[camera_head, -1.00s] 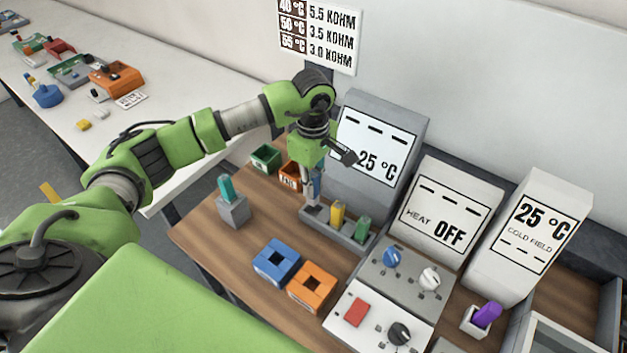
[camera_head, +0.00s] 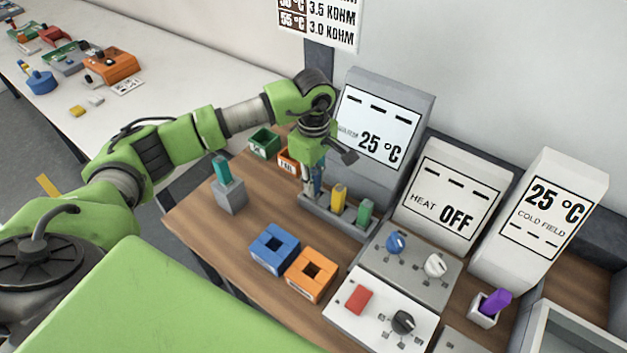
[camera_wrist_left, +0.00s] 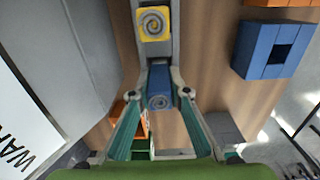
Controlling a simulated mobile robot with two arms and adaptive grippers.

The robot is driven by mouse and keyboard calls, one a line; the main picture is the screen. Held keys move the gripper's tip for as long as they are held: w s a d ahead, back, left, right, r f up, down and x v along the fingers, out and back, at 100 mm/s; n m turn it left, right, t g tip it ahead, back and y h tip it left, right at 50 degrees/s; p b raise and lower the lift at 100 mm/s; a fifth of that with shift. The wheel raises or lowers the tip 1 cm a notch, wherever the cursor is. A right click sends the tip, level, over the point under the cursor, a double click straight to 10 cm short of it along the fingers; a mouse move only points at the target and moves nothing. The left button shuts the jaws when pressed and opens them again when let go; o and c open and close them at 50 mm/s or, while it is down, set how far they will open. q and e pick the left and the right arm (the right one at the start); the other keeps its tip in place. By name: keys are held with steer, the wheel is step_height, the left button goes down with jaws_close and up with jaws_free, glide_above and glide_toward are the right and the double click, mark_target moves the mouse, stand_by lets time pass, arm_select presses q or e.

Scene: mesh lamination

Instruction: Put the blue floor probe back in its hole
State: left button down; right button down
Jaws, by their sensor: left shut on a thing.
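The blue floor probe (camera_head: 318,180) stands upright at the left end of a grey rack (camera_head: 348,226), at the hole there. My left gripper (camera_head: 316,188) is shut on it from above. In the left wrist view the blue probe (camera_wrist_left: 160,85) lies between the fingertips, in line with the rack. How deep its lower end sits in the hole is hidden. The yellow probe (camera_head: 338,198) and the green probe (camera_head: 364,212) stand in the same rack to the right. My right gripper is not in view.
A grey display box (camera_head: 385,110) stands close behind the rack. A teal probe in a grey block (camera_head: 230,196) is to the left. Blue (camera_head: 274,249) and orange (camera_head: 311,275) hollow blocks lie in front. Green (camera_head: 264,142) and orange (camera_head: 287,160) bins sit behind the gripper.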

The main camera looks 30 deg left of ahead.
arm_select(q)
steer(key=c, duration=1.8)
jaws_free()
steer(key=shift+c, duration=0.2)
steer(key=shift+r, duration=0.15)
step_height(320, 180, up, 12)
steer(key=shift+f, duration=0.1)
